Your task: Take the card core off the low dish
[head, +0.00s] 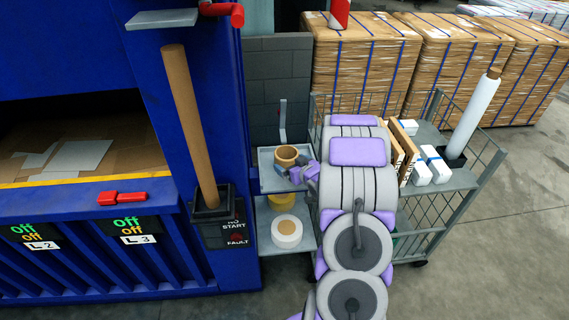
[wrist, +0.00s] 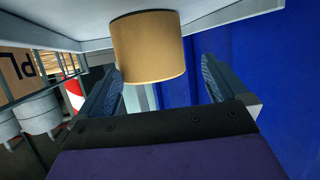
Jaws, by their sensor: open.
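The card core (head: 287,153) is a short brown open tube. It stands upright on the upper grey dish-like tray (head: 268,183) beside the blue machine. In the wrist view the card core (wrist: 148,45) appears upside down against the pale tray surface (wrist: 214,14). My gripper (head: 303,172) is just right of the core in the head view. In the wrist view my gripper (wrist: 162,64) is open, with the core seen between the two fingertips. A gap shows at the right finger; I cannot tell whether the left finger touches the core.
A lower grey shelf (head: 262,245) holds a white roll (head: 286,233) and a yellow object (head: 282,201). The blue machine (head: 222,95) stands close on the left, with a long brown tube (head: 187,120) in a black holder. A wire cart (head: 455,185) with several items is right.

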